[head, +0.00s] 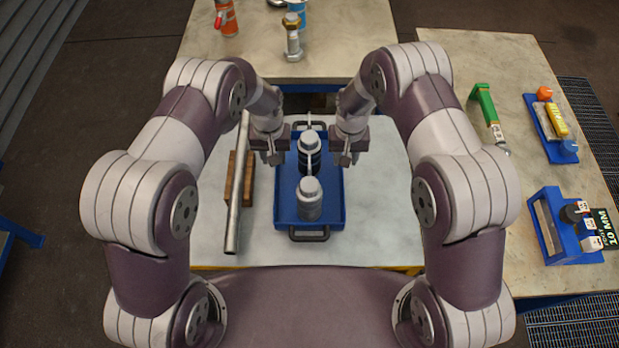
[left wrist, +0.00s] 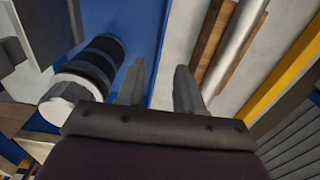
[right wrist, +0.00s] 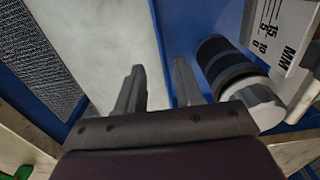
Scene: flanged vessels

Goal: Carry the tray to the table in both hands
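The blue tray (head: 283,214) lies on a pale worktop close to me, with dark handles at its near and far ends. A dark banded cylinder (head: 309,155) with a pale top and a grey capped cylinder (head: 310,205) stand upright on it. My left gripper (head: 272,156) is over the tray's left edge. In the left wrist view the left gripper's fingers (left wrist: 160,85) are apart, one on each side of that edge. My right gripper (head: 346,157) is over the right edge. In the right wrist view its fingers (right wrist: 158,88) are apart around that edge. Contact is unclear.
A metal pipe (head: 239,190) lies across a wooden block (head: 248,182) left of the tray. A back table (head: 345,45) holds a large bolt (head: 292,40) and an orange bottle (head: 226,18). A right table (head: 490,65) holds blue trays and a green-handled tool (head: 487,106).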

